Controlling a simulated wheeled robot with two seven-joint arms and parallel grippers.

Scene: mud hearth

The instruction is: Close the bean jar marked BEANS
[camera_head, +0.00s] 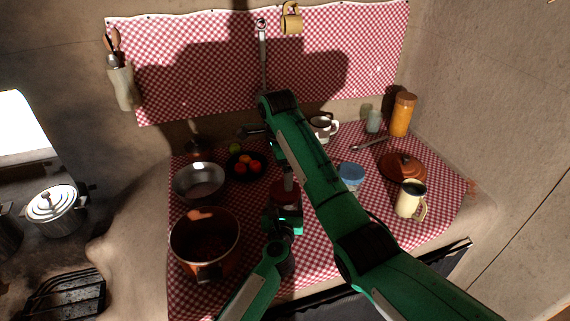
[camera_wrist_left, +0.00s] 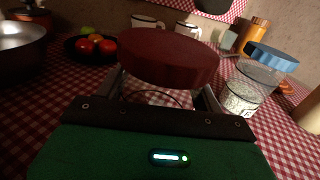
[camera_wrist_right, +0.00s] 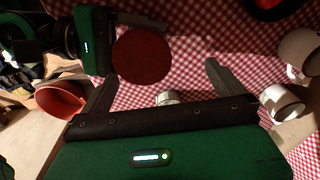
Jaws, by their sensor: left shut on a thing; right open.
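A dark red round lid (camera_wrist_left: 168,58) sits between the fingers of my left gripper (camera_wrist_left: 163,98), which is shut on it. The lid also shows as a disc in the right wrist view (camera_wrist_right: 141,55). In the head view my left gripper (camera_head: 284,212) is low in the middle of the cloth. My right gripper (camera_wrist_right: 158,85) is open and empty, beyond the lid. A clear jar with a blue lid and pale contents (camera_wrist_left: 242,97) stands to the right. I cannot read the BEANS mark on any jar.
A brown pot (camera_head: 184,255), a metal bowl (camera_head: 199,187) and a fruit bowl (camera_head: 233,173) stand at left. My right arm hides the middle.

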